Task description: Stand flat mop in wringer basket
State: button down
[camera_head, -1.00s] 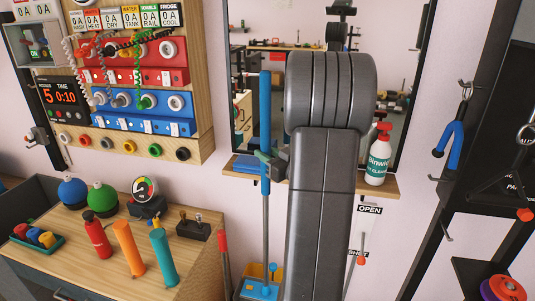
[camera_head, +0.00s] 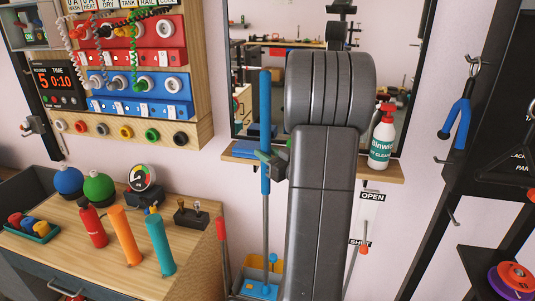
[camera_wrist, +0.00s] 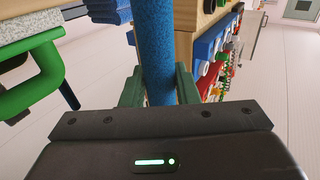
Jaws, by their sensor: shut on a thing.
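The flat mop has a blue grip (camera_head: 265,105) on a grey pole (camera_head: 265,218). It stands nearly upright in the head view, left of my arm. My gripper (camera_head: 271,160) is shut around the lower part of the blue grip. The wrist view also shows the grip (camera_wrist: 157,45) between the two green fingers (camera_wrist: 158,90). A flat blue piece (camera_head: 259,291), apparently the mop head, shows at the pole's foot.
A narrow shelf (camera_head: 398,172) under the mirror holds a spray bottle (camera_head: 382,140). A red-handled rod (camera_head: 221,230) stands left of the mop. A black rack (camera_head: 490,130) with hanging tools is at right.

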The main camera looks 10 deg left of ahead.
jog(key=shift+f+b, duration=0.3)
jog(key=shift+b, duration=0.05)
dwell(0.3)
jog(key=c, duration=1)
grip_release()
jog(key=shift+c, duration=0.2)
jog(key=shift+f, duration=0.1)
jog(key=v, duration=1.3)
jog(key=shift+s+d+b, duration=0.25)
jog(key=shift+d+b, duration=0.05)
jog(key=shift+b, duration=0.05)
jog(key=shift+a, duration=0.1)
jog(key=x, duration=1.3)
jog(key=shift+w+a+p, duration=0.2)
jog(key=shift+w+p, duration=0.05)
jog(key=shift+p, duration=0.15)
